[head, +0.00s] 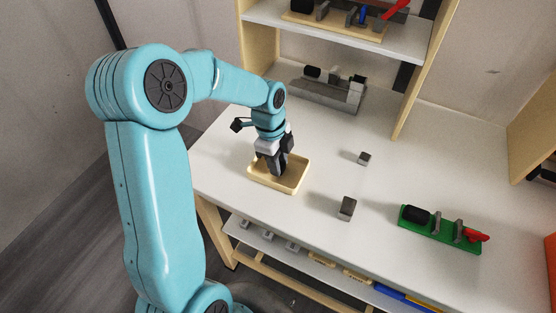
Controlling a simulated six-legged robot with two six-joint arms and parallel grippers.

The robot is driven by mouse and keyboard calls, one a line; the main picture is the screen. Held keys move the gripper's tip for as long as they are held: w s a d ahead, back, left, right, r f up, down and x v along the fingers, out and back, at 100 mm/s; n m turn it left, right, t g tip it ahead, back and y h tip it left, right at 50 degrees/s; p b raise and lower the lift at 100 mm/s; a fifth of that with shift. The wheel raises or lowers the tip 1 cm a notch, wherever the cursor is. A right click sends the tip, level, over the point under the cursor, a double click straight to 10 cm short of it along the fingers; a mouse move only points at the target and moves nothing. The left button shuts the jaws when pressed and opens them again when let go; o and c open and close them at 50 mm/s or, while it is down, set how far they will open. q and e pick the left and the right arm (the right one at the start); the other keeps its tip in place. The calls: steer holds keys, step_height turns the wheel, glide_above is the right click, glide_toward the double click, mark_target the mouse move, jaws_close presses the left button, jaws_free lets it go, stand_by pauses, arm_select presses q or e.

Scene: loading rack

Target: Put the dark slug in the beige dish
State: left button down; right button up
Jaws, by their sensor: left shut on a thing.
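The beige dish (299,178) is a shallow rectangular tray on the white bench, near its front left edge. My left gripper (277,168) points down into the dish, its fingertips inside the rim. It is shut on the dark slug (280,170), which is mostly hidden between the dark fingers and hard to tell from them. I cannot tell whether the slug touches the dish floor. My right gripper is not in view.
A small grey cube (364,158) and a taller grey block (347,208) stand on the bench right of the dish. A green fixture (440,231) with a red handle lies farther right. A grey fixture (330,90) stands behind, beneath a shelf (345,31).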

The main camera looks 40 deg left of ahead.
arm_select(q)
steer(key=shift+s, duration=0.1)
steer(key=c, duration=0.8)
jaws_free()
steer(key=shift+f, duration=0.15)
steer(key=shift+r, duration=0.35)
step_height(320, 180, up, 12)
steer(key=a, duration=0.1)
steer(key=shift+s+a+f, duration=0.15)
steer(key=shift+s+a, duration=0.1)
steer(key=shift+a, duration=0.15)
steer(key=shift+w, duration=0.1)
